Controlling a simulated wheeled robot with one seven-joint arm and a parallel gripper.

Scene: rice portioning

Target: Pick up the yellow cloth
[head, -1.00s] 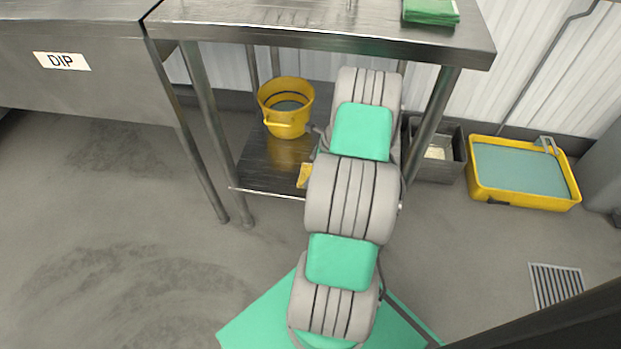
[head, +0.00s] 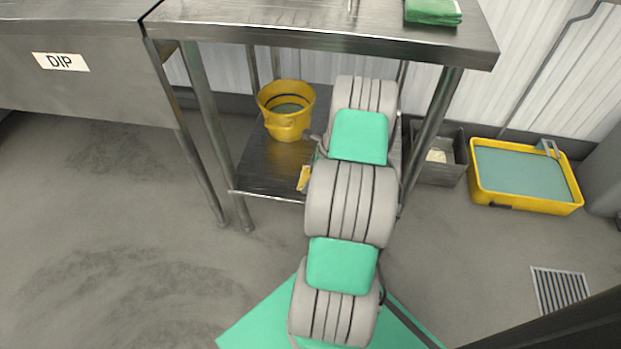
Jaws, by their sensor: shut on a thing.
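A small yellow patch (head: 304,178), which looks like part of the yellow cloth, shows at the left edge of my arm, over the front of the lower shelf. The rest of it is hidden behind my arm. My arm reaches forward under the steel table, and its links cover its own far end. My gripper is hidden behind them, so I cannot see its fingers or how they meet the cloth. A small dark part sticks out left of the arm near the bucket; I cannot tell what it is.
A yellow bucket (head: 286,126) stands on the lower shelf (head: 262,172), left of my arm. Steel legs flank the arm under the tabletop (head: 290,27), which bears green cloths (head: 433,11). A grey bin (head: 452,160) and a yellow tray (head: 478,190) stand right. Floor at left is clear.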

